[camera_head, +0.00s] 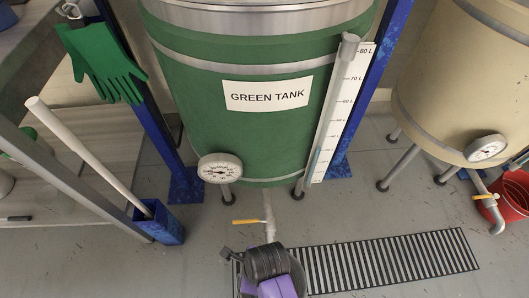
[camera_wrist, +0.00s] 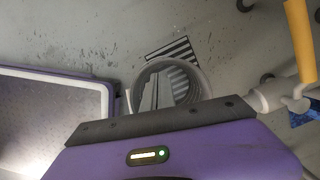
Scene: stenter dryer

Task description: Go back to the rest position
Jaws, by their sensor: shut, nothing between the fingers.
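My gripper (camera_wrist: 154,94) shows in the wrist view beyond its purple housing, pale fingers together and nothing held. In the head view my purple and black arm end is at the bottom centre, just below the green tank's (camera_head: 195,120) outlet pipe (camera_head: 268,212). The fingertips are hidden there. In the wrist view the tank's yellow valve handle (camera_wrist: 301,40) is at the upper right, apart from the fingers. It also shows in the head view (camera_head: 248,222). A round grey rim (camera_wrist: 203,78) surrounds the fingers in the picture; I cannot tell what it belongs to.
A floor grate (camera_head: 400,258) runs right from my arm. A blue post (camera_head: 150,110) with green gloves (camera_head: 103,62) and a blue holder (camera_head: 160,225) with a white rod stand left. A beige tank (camera_head: 455,80) and red bucket (camera_head: 513,195) stand right. The front-left floor is clear.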

